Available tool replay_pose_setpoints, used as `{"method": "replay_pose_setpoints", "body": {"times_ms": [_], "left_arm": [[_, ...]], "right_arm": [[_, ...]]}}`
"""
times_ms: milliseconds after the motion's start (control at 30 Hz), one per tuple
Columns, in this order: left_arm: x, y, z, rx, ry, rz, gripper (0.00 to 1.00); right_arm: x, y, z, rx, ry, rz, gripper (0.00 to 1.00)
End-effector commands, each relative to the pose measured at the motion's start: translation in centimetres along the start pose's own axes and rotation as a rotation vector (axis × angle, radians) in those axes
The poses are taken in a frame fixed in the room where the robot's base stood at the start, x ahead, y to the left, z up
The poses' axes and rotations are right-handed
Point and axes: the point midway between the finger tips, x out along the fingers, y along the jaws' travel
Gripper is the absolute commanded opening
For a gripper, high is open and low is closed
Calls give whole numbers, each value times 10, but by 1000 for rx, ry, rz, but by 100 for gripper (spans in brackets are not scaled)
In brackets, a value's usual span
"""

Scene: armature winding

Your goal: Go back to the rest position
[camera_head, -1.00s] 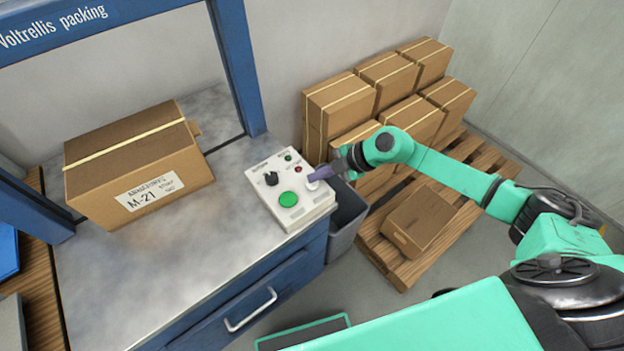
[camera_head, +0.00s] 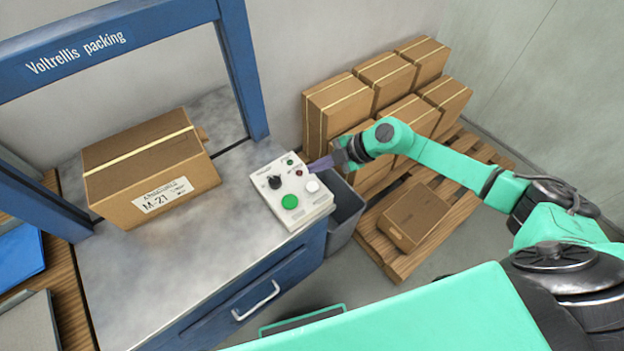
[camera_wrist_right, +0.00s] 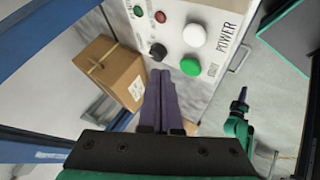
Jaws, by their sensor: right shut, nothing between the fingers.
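My right gripper (camera_head: 322,164) is shut and empty. It hovers by the far right side of the control box (camera_head: 262,185), above it or just beside it; a gap to its surface is hard to judge. In the right wrist view its purple fingers (camera_wrist_right: 160,84) are together, pointing toward the panel with its white button (camera_wrist_right: 194,35), green button (camera_wrist_right: 191,66) and black knob (camera_wrist_right: 157,50). My left gripper (camera_wrist_right: 241,98) shows small at the right of the right wrist view, too small to tell its jaws. It is outside the head view.
A carton marked M-21 (camera_head: 150,170) sits on the metal bench (camera_head: 180,255) under a blue frame (camera_head: 240,70). A grey bin (camera_head: 345,210) stands beside the bench. Several cartons (camera_head: 340,105) are stacked on a wooden pallet (camera_head: 390,258) behind my right arm.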

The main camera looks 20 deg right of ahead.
Motion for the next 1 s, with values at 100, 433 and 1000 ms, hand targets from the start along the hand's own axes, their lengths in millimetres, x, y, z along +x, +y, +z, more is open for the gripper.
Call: {"method": "replay_pose_setpoints", "body": {"times_ms": [100,433,1000], "left_arm": [[2,0,0,0,0,0,0],[3,0,0,0,0,0,0],[40,0,4,0,0,-1,0]], "right_arm": [[2,-1,1,0,0,0,0],[4,0,2,8,7,10,0],[107,-260,246,1104,-476,508,0]]}}
